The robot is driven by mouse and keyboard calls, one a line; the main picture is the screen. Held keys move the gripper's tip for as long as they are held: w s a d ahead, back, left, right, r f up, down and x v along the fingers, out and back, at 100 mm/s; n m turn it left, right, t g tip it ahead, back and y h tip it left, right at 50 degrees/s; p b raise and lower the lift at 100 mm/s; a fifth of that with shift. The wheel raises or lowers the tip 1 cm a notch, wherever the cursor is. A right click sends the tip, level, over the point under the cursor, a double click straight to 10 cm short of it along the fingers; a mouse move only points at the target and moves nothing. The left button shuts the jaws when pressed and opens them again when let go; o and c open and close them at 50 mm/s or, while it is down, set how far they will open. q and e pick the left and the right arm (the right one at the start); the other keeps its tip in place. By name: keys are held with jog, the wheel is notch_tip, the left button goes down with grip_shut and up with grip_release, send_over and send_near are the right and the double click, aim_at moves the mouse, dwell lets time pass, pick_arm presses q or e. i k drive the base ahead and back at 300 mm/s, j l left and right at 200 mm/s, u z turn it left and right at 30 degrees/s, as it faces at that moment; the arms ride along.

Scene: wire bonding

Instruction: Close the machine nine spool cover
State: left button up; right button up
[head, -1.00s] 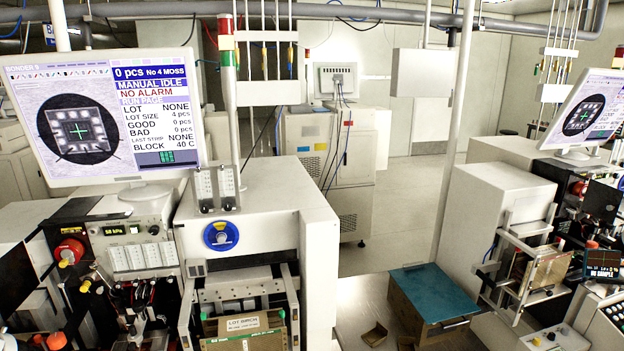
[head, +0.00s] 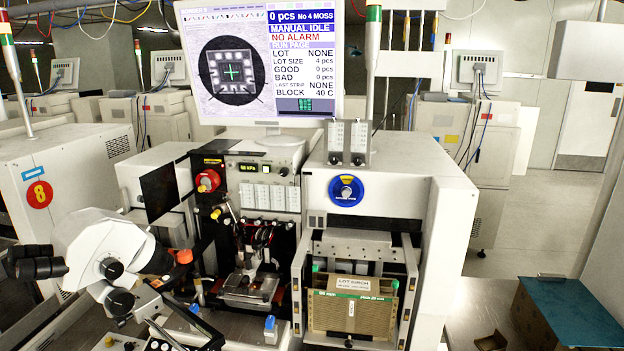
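The bonder under the large monitor (head: 261,62) has a white housing (head: 400,180) on its right side. A blue round disc with a pale centre (head: 346,189) sits on the front of that housing. I cannot tell for sure whether this disc is the spool cover, or whether a cover stands open. The monitor's title is too small to read well now. Neither of my grippers is in view.
A brown magazine box (head: 351,312) sits in the lower front bay. A white microscope (head: 105,245) stands at front left. A machine marked 8 (head: 39,194) is at far left. A teal-topped box (head: 570,312) is at lower right, and open floor lies behind it.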

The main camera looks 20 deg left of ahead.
aim_at(159, 188)
jog(key=j, duration=1.6)
jog(key=k+j, duration=0.1)
jog(key=j, duration=1.5)
